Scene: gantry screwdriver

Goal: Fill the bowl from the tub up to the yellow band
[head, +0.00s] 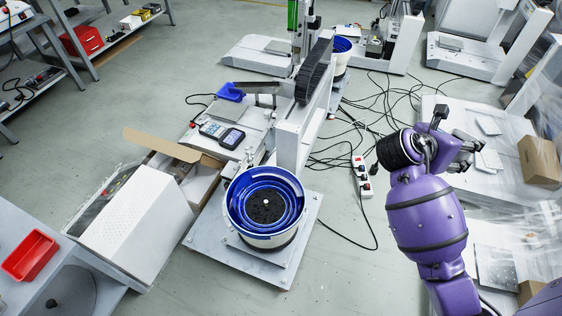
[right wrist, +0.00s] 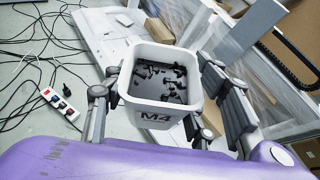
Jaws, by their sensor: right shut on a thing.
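The bowl (head: 285,237) is a round feeder bowl with a blue inside and pale outer wall. It stands on a grey base plate at the centre of the head view. A dark layer of small parts lies on its floor; I cannot make out a yellow band. My right gripper (head: 464,150) is well to the right of the bowl and higher in the picture. In the right wrist view it is shut around the tub (right wrist: 152,114), a white square container marked M4. The tub holds several black screws. My left gripper is not in view.
A white feeder rail (head: 296,135) stands behind the bowl. A white box (head: 137,225) and an open cardboard box (head: 200,180) are to its left. A power strip (head: 362,176) and loose cables lie on the floor between the bowl and my right arm.

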